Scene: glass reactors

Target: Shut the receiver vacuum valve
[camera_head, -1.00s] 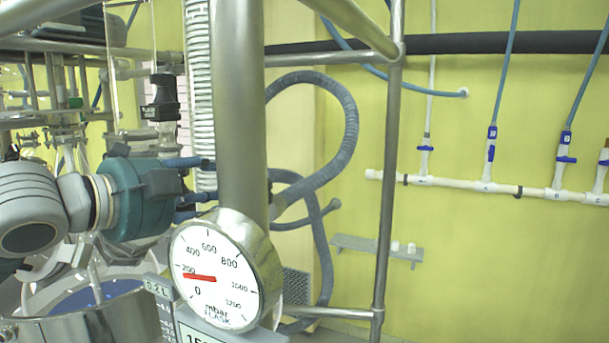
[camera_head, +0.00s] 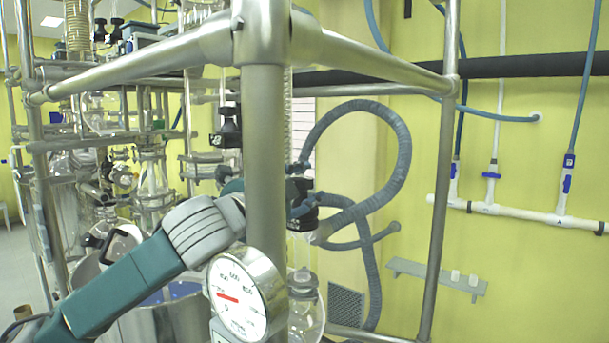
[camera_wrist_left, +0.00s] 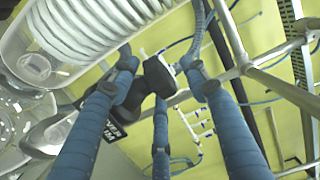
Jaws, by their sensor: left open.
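My left gripper (camera_head: 300,200) reaches in from the left behind the steel post, its body partly hidden by it. In the left wrist view its blue fingers (camera_wrist_left: 160,85) are spread apart around a black valve handle (camera_wrist_left: 159,74). Whether any finger touches the handle cannot be told. A black label (camera_wrist_left: 114,131) ending in "IVER" sits beside the valve. In the head view the black valve body (camera_head: 303,218) is just below the fingers, above a glass vessel (camera_head: 305,308). My right gripper is not in view.
A steel post (camera_head: 265,165) and crossbar (camera_head: 140,60) stand in front of the gripper. A round gauge (camera_head: 243,295) is on the post. A grey-blue corrugated hose (camera_head: 400,165) loops to the right. Another black valve (camera_head: 228,130) is higher up. The yellow wall carries white piping (camera_head: 520,213).

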